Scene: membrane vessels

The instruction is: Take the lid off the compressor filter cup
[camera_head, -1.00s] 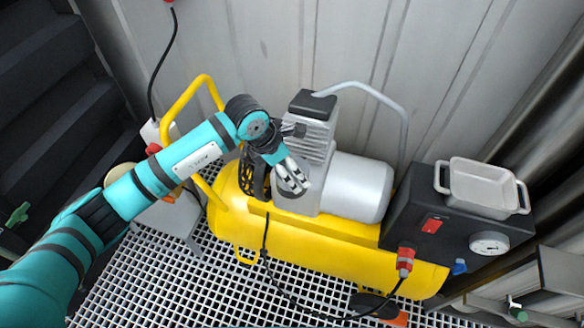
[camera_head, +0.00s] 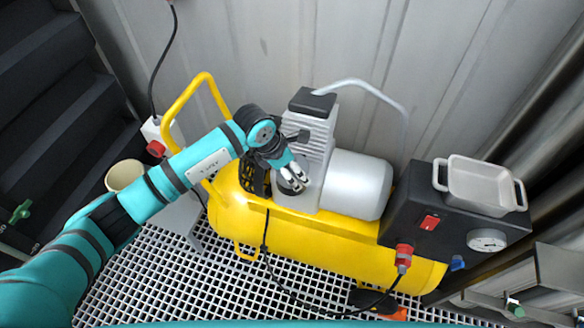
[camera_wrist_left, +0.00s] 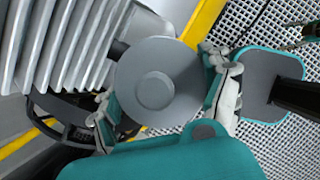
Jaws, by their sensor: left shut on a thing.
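The compressor's round grey filter cup lid (camera_wrist_left: 157,80) fills the middle of the left wrist view. It has a raised round centre. In the head view it shows as a small dark disc (camera_head: 289,186) beside the grey finned pump. My left gripper (camera_head: 297,181) reaches down to it from the upper left. In the wrist view its fingers (camera_wrist_left: 166,98) press on opposite sides of the lid, shut on it. The cup body is hidden under the lid, so I cannot tell whether the two touch. My right gripper is not in view.
The yellow compressor tank (camera_head: 300,240) lies on a white grid floor. A silver motor (camera_head: 357,185) and a curved pipe stand right of the pump. A grey tray (camera_head: 482,186) sits on the black control box. A cream container (camera_head: 124,175) stands at left.

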